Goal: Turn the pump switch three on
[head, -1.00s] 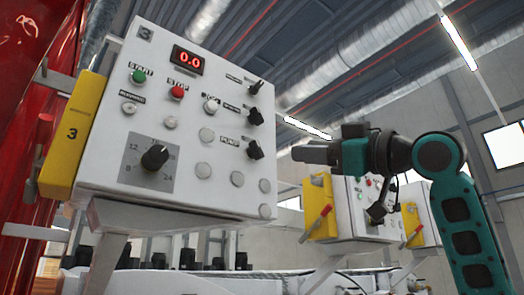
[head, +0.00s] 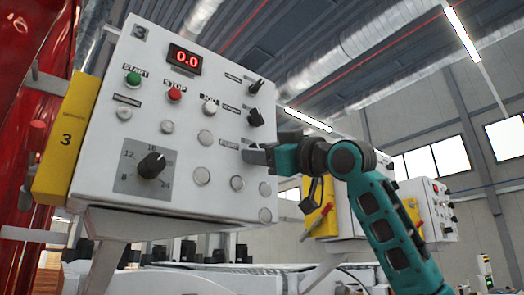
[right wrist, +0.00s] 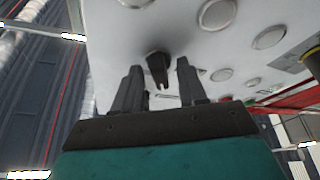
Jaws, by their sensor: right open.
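The white control panel (head: 110,150) marked 3 fills the left and middle of the head view. Its pump switch, the lowest of the black knobs on its right side, is mostly hidden behind my right gripper (head: 255,153) there. In the right wrist view the black pump switch knob (right wrist: 158,68) stands between the two fingertips of my open right gripper (right wrist: 158,75). A gap shows on both sides of the knob. Whether the fingertips reach past the knob's front I cannot tell. My left gripper is not in view.
Two other black knobs (head: 255,117) (head: 256,86) sit above the pump switch. Green start (head: 133,79) and red stop (head: 174,95) buttons and a large dial (head: 152,164) are further left. Another panel with a yellow side (head: 318,205) stands behind my right arm.

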